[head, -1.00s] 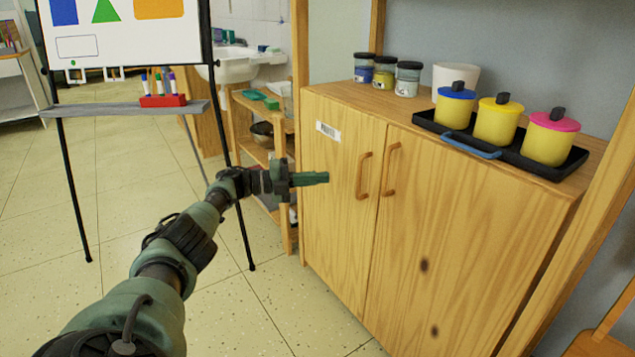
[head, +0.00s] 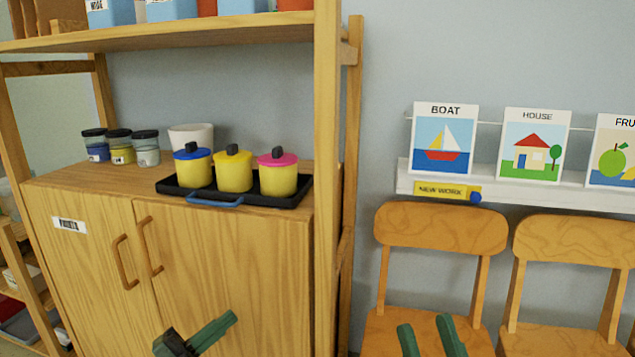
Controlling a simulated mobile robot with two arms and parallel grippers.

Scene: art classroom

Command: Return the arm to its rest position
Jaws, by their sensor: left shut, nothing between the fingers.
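My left gripper (head: 229,318) shows at the bottom of the head view, in front of the right door of the wooden cabinet (head: 90,270). Its green fingers are shut and hold nothing. Most of that arm is below the picture edge. My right gripper (head: 426,324) shows at the bottom right, in front of a wooden chair. Its two green fingertips stand apart with nothing visible between them. The rest of the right arm is out of view.
On the cabinet top stand a black tray (head: 168,186) with three yellow lidded pots, several small jars (head: 119,147) and a white pot (head: 191,138). A shelf post (head: 327,180) rises right of it. Wooden chairs (head: 440,228) stand by the wall, below picture cards (head: 444,139).

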